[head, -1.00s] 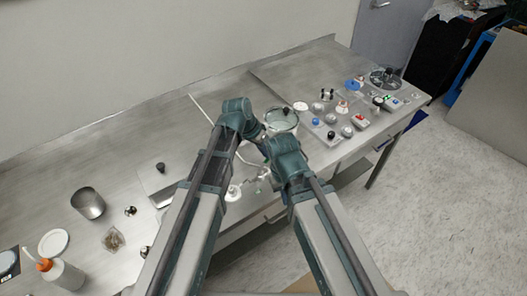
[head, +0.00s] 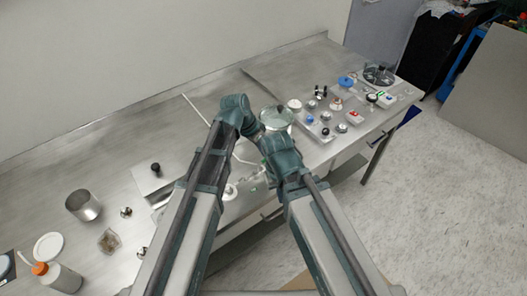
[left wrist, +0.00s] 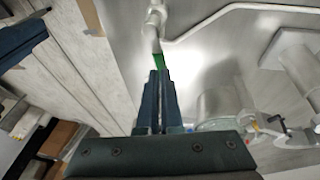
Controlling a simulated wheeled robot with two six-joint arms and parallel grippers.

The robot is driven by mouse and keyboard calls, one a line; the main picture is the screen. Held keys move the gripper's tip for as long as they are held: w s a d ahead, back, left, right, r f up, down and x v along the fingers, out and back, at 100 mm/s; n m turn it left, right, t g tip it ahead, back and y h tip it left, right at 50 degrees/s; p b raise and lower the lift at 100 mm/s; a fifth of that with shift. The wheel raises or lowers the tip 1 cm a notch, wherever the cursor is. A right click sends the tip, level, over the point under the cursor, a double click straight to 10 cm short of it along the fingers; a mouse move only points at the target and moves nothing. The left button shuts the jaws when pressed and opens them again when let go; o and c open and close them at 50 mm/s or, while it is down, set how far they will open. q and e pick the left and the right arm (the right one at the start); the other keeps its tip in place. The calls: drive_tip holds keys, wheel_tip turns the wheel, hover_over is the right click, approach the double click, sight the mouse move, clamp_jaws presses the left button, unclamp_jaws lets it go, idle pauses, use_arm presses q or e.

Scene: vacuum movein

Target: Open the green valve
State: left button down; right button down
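The green valve handle (left wrist: 159,62) shows at the end of a pale pipe fitting (left wrist: 152,28) in the left wrist view. My left gripper (left wrist: 158,75) has its fingers close together, with a thin gap, and their tips meet the green handle. The exact contact is partly hidden by the fingers. In the head view a small green patch (head: 252,173) shows between my arms near the bench's front edge. My left wrist (head: 238,115) and right wrist (head: 284,158) are close together there. My right gripper's fingers cannot be made out.
A lidded glass pot (head: 277,118) stands just beyond my wrists. A tray (head: 318,130) with several knobs and buttons lies to the right. A metal cup (head: 83,205), an orange-capped bottle (head: 57,277) and a white lid (head: 48,247) are at left. The bench's back left is clear.

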use_arm(q)
drive_tip(key=shift+a, duration=0.1)
idle(0.6)
drive_tip(key=shift+a, duration=0.7)
drive_tip(key=shift+w, duration=0.1)
